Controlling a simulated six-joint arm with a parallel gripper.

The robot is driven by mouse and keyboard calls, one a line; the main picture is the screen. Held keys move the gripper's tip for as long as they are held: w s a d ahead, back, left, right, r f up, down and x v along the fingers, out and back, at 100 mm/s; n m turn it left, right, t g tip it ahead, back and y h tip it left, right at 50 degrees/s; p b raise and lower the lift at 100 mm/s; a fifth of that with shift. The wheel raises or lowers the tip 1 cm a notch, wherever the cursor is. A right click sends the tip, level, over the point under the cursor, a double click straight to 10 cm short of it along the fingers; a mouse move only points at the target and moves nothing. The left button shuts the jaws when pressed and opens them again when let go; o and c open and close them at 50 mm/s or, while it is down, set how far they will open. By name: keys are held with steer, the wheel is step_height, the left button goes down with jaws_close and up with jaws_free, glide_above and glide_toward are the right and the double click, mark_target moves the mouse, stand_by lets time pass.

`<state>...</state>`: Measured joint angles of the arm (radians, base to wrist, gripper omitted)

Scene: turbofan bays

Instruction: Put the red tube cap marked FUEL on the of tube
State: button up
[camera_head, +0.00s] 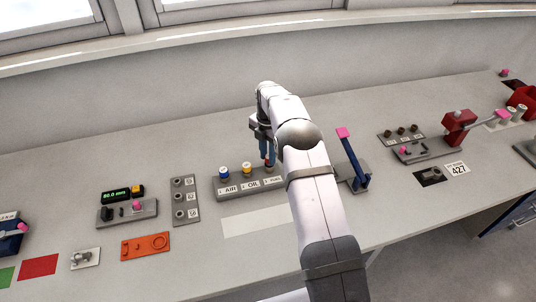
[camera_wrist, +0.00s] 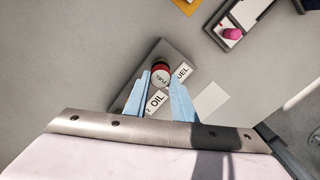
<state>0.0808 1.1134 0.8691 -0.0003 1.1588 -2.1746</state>
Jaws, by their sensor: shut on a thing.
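The red cap (camera_wrist: 161,70) has a pale top marked FUEL and sits between my fingertips in the wrist view. My gripper (camera_wrist: 161,82) is shut on it. In the head view my gripper (camera_head: 266,154) points down over the right end of a grey block (camera_head: 217,190) labelled AIR, OIL and, partly hidden, FUEL. A bit of red (camera_head: 269,164) shows under the fingers. A blue-banded cap (camera_head: 224,172) and a yellow-banded cap (camera_head: 246,169) stand on the block by AIR and OIL. I cannot tell whether the red cap touches the block; what is beneath it is hidden.
A grey plate (camera_head: 184,201) with several dark round fittings lies left of the block. A blue lever with a pink top (camera_head: 343,133) stands to the right, beyond my arm. An orange plate (camera_head: 146,246) lies front left. A blank pale strip (camera_head: 254,221) lies before the block.

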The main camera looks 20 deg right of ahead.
steer(key=shift+f+b, duration=0.3)
steer(key=shift+f, duration=0.4)
steer(key=o, duration=1.1)
steer(key=shift+o, duration=0.5)
steer(key=shift+o, duration=1.4)
steer(key=shift+r, duration=0.15)
steer(key=shift+r+p, duration=2.4)
steer(key=shift+r, duration=1.05)
